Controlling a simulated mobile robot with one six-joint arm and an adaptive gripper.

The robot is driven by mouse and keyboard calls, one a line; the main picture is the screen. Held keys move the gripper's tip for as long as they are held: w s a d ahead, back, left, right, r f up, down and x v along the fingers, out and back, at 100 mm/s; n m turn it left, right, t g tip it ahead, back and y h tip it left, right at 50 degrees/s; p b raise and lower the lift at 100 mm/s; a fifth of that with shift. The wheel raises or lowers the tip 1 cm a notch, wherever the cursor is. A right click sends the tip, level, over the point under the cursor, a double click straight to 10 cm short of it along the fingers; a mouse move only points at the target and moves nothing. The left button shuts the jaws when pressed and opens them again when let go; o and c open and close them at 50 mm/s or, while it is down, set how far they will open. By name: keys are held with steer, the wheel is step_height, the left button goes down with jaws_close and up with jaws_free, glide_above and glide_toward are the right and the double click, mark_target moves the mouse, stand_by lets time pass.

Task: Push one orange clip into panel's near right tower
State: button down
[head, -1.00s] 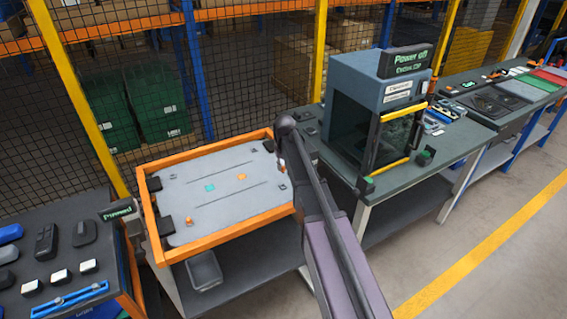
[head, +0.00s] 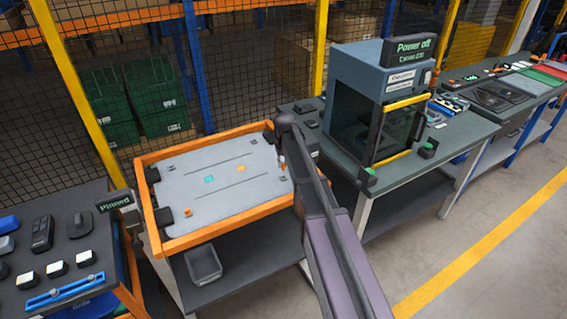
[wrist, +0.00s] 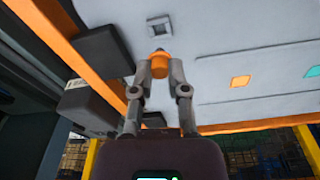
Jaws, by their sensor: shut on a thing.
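The pale grey panel (head: 225,200) lies in an orange-framed fixture, with a small orange clip (head: 187,212) at its near left corner. In the wrist view my gripper (wrist: 159,67) is shut on an orange clip (wrist: 159,63), held between the fingertips. A small square tower (wrist: 160,27) with a dark centre stands on the panel just beyond the clip's tip. The clip and tower look apart in the picture; the depth between them is hard to judge.
The orange frame (head: 230,217) and dark clamp blocks (wrist: 107,50) border the panel. A sign reading Pinned (head: 115,202) stands at its left. A grey bin (head: 203,265) sits on the shelf below. A dark-windowed tester (head: 375,110) stands on the bench to the right.

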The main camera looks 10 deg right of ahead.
steer(key=shift+f+b, duration=1.05)
steer(key=shift+f, duration=0.3)
steer(key=shift+f+b, duration=1.3)
steer(key=shift+b, duration=0.05)
stand_by(3.5)
steer(key=c, duration=0.6)
jaws_free()
steer(key=shift+o, duration=0.2)
steer(key=shift+r, duration=0.15)
